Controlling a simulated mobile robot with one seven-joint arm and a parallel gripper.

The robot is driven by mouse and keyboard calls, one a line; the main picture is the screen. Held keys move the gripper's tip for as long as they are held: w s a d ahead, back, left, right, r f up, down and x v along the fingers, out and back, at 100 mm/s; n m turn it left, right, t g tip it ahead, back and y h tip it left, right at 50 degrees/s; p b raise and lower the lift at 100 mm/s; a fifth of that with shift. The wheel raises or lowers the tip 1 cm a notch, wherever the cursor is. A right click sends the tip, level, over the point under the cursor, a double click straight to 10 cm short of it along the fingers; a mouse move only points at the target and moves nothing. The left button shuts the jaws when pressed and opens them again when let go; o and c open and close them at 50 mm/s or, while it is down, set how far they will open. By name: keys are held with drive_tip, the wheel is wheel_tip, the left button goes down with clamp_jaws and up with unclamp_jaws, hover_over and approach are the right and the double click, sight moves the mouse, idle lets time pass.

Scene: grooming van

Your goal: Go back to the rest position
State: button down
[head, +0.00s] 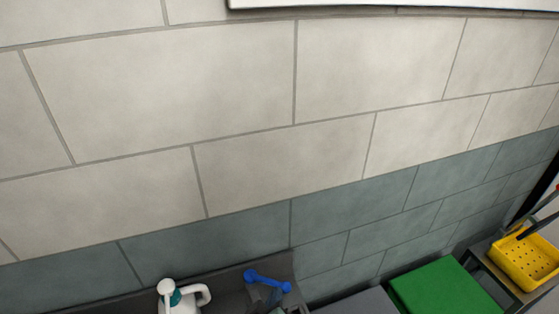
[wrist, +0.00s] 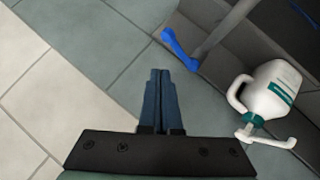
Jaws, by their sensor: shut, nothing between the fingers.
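My gripper (wrist: 160,74) shows in the wrist view, its two dark blue fingers shut together and empty. Behind it in that view are tiles. The gripper is not visible in the head view. It is apart from the white jug-like bottle with a teal label (wrist: 270,97), which is to its right in the wrist view. The blue-ended handle (wrist: 180,48) is just right of the fingertips in the picture, with a gap between.
In the head view, the bottle (head: 180,297) and blue handle (head: 267,281) are at a dark grey basin (head: 222,284) along the tiled wall (head: 240,80). A green surface (head: 445,288) and a yellow perforated basket (head: 527,262) are at the lower right.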

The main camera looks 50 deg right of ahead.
drive_tip(key=shift+s+a+r+b, duration=0.15)
drive_tip(key=shift+s+a+r, duration=0.2)
drive_tip(key=shift+s+r, duration=0.25)
drive_tip(key=shift+s+a+r+b, duration=0.15)
drive_tip(key=shift+s+a+r, duration=0.25)
drive_tip(key=shift+s, duration=0.3)
drive_tip(key=w+a+r+t+y+b, duration=0.1)
drive_tip(key=w+a+r+t, duration=0.35)
drive_tip(key=r, duration=0.35)
drive_tip(key=w+a+r+t+y+b, duration=0.1)
drive_tip(key=w+a+r+t, duration=0.2)
drive_tip(key=w+r, duration=0.35)
drive_tip(key=w+a+r+t+b, duration=0.2)
drive_tip(key=w+a+r+t, duration=0.15)
drive_tip(key=r, duration=0.65)
drive_tip(key=s+a+r+t+y, duration=0.2)
drive_tip(key=s+a+r+t, duration=0.1)
drive_tip(key=r, duration=0.5)
drive_tip(key=s+a+r+n+t+y+b, duration=0.1)
drive_tip(key=s+a+r+t+y, duration=0.1)
drive_tip(key=a+r, duration=0.3)
drive_tip(key=s+a+r+t+y+b, duration=0.1)
drive_tip(key=s+a+r+t, duration=0.3)
drive_tip(key=r, duration=0.7)
drive_tip(key=shift+s+a+n+t+y, duration=0.3)
drive_tip(key=shift+s+n+t+y, duration=0.15)
drive_tip(key=shift+y, duration=0.35)
drive_tip(key=shift+r, duration=0.1)
